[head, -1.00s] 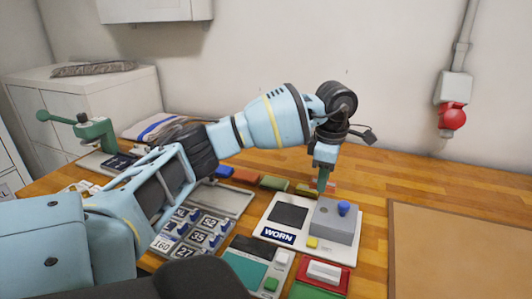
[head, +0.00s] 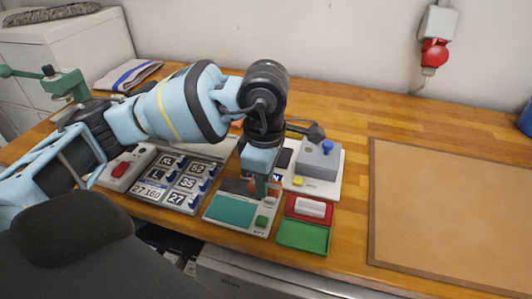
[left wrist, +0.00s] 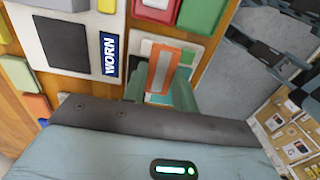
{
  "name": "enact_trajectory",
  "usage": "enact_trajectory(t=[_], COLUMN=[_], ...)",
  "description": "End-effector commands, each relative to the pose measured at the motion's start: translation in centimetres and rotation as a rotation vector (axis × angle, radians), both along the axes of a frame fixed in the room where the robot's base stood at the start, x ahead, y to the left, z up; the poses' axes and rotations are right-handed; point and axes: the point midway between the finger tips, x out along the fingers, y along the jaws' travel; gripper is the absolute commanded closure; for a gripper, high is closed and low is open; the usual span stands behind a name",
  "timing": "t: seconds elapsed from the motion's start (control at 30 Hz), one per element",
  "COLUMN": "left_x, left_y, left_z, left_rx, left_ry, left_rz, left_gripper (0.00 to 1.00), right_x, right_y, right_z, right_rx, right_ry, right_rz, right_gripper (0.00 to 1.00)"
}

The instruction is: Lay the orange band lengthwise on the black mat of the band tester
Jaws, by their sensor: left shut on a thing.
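My left gripper (head: 262,190) is shut on the orange band (left wrist: 164,70), which has a pale grey stripe along it. In the left wrist view the band stands out between the fingertips (left wrist: 160,88); in the head view the gripper mostly hides it. The gripper is over the far end of a teal-fronted device (head: 231,209). The tester, a white plate (head: 325,191) with a WORN label, is right of and behind the gripper. Its black mat (left wrist: 65,45) is bare in the left wrist view and partly hidden behind my gripper in the head view (head: 288,157). My right gripper is not visible.
A grey block with a blue knob (head: 327,147) stands on the tester plate. A red and green tray unit (head: 303,236) is in front of it. A size-label board (head: 177,183) is at the left. A brown board (head: 450,210) lies bare at the right.

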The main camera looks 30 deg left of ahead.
Motion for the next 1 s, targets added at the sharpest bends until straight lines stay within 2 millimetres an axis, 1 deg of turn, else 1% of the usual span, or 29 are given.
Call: enact_trajectory(t=[0.07,0.17,0.4,0.7,0.9,1.0], left_x=[0.2,1.2,5.7,10.8,13.3,13.9], left_y=[0.1,0.5,2.5,4.7,5.8,6.1], left_z=[0.0,-0.1,-0.5,-1.1,-1.4,-1.5], left_rx=[0.000,0.001,0.000,0.000,0.000,0.000], left_ry=[0.000,0.000,-0.001,0.000,0.000,0.000], left_rz=[0.001,0.004,0.006,0.004,0.002,0.001], left_gripper=[0.93,0.93,0.93,0.93,0.93,0.93], right_x=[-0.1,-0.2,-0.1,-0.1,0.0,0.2], right_y=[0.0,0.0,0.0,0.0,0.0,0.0], right_z=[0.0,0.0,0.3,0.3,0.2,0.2], right_rx=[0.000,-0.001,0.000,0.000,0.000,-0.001], right_ry=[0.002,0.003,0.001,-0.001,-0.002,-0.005], right_rz=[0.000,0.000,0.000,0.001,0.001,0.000], right_gripper=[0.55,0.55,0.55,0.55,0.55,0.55])
